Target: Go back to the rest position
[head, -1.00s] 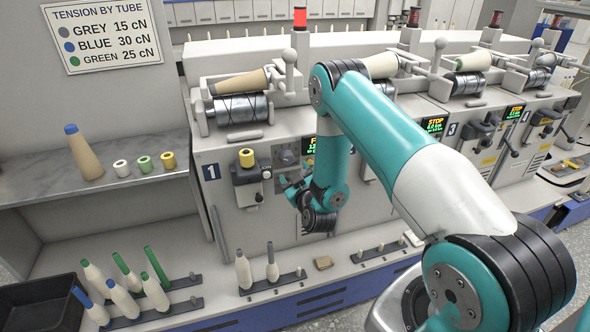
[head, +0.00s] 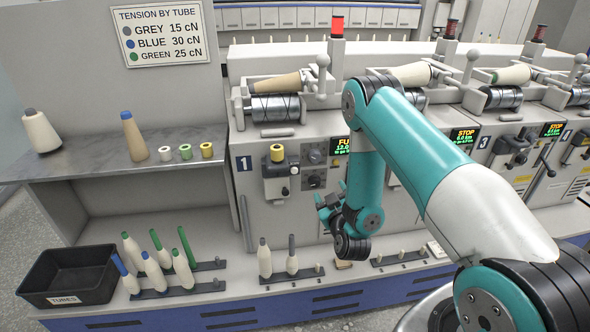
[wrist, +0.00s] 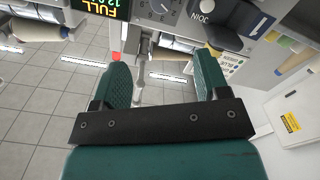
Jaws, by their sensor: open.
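My gripper (head: 330,199) hangs in front of the machine's unit 1, below its small display, with the teal arm folded above it. In the wrist view my gripper (wrist: 163,80) shows two teal fingers spread apart with nothing between them. Past the fingers the wrist view shows the unit's front, a display reading FULL (wrist: 92,8) and grey floor tiles. In the head view the fingers are small and partly merge with the machine front behind them.
A black tubes bin (head: 68,300) and several bobbins on peg rails (head: 180,291) stand on the lower ledge. A shelf (head: 100,158) above holds two cones and three small spools. A yellow spool (head: 277,153) sits on unit 1. The machine (head: 290,215) fills the space behind my arm.

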